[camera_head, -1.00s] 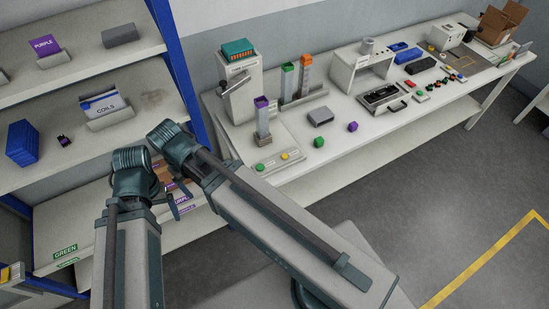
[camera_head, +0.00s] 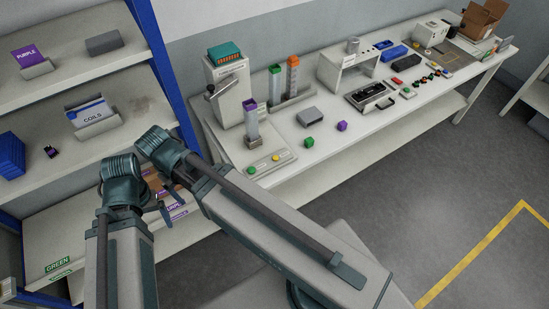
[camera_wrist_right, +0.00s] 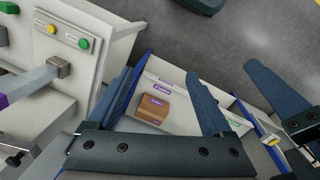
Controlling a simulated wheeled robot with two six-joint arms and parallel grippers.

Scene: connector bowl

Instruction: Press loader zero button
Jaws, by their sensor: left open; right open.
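The loader is a pale panel (camera_head: 268,168) at the near left end of the white bench. It carries a green button (camera_head: 252,170) and a yellow button (camera_head: 276,158), with a grey tower (camera_head: 252,125) holding a purple piece behind them. In the right wrist view the yellow button (camera_wrist_right: 52,29) and green button (camera_wrist_right: 83,43) show at upper left; their labels are too small to read. My right gripper (camera_wrist_right: 160,75) is open and empty, apart from the buttons.
A grey lever machine (camera_head: 228,90) stands behind the panel. A green cube (camera_head: 309,142) and a purple cube (camera_head: 342,126) lie right of it. A shelf rack (camera_head: 85,75) with blue posts stands at left; a brown box (camera_wrist_right: 152,108) lies on its lower shelf. Floor at right is clear.

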